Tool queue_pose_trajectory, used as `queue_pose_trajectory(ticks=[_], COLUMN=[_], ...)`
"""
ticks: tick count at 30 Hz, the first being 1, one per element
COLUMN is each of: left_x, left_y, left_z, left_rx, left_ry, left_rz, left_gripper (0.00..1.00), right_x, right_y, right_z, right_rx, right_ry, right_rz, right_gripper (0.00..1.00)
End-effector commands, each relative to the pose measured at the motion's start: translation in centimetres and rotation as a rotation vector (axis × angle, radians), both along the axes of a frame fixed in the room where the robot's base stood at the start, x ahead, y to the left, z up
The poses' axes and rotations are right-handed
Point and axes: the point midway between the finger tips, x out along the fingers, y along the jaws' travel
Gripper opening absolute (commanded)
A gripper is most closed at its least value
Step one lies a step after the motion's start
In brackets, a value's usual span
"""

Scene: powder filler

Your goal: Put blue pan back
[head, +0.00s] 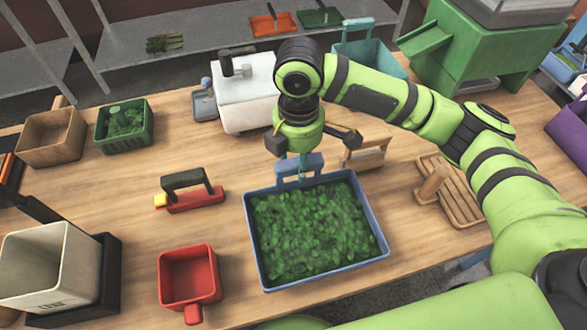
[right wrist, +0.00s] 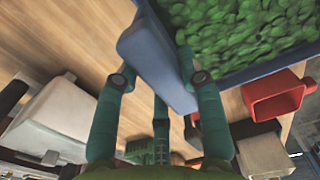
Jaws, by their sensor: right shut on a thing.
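The blue pan (head: 326,275) is a shallow rectangular tray filled with green leaves, near the middle front of the wooden table. Its handle stands at its far side, and my right gripper (head: 301,161) is shut on this handle from above. In the right wrist view the gripper's green fingers sit on both sides of the blue handle (right wrist: 158,60), and the pan's rim and leaves show at the upper right. I cannot tell whether the pan's underside touches the table. My left gripper is not in view.
A red pan (head: 188,277) and a red-and-black tool (head: 190,190) lie to the left. A wooden slatted tray (head: 449,192) is at the right. A white machine (head: 245,95) stands behind. A green basket (head: 125,125) and a brown box (head: 52,137) are at the far left. Bare table lies between them.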

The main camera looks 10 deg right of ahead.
Motion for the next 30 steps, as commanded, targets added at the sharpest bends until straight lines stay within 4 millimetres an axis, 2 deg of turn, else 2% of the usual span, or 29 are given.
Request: queue_pose_trajectory(ticks=[5,14,26,27,28,30], left_x=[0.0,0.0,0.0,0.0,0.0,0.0], left_y=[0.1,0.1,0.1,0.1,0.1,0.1], left_z=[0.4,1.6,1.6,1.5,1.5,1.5], left_rx=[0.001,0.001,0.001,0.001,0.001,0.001], left_ry=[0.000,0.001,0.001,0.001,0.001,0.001], left_rz=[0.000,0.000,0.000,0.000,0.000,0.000], left_gripper=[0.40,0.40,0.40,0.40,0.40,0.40], right_x=[0.9,0.9,0.9,1.0,1.0,1.0], right_y=[0.9,0.8,0.8,0.8,0.8,0.8], right_z=[-0.9,-4.5,-5.1,-5.1,-5.1,-5.1], right_rx=[-0.001,-0.002,-0.001,-0.001,-0.001,-0.001], right_ry=[0.000,-0.001,-0.001,-0.002,-0.002,-0.002], right_rz=[0.000,0.001,0.001,0.001,0.001,0.001], right_gripper=[0.00,0.00,0.00,0.55,0.63,0.63])
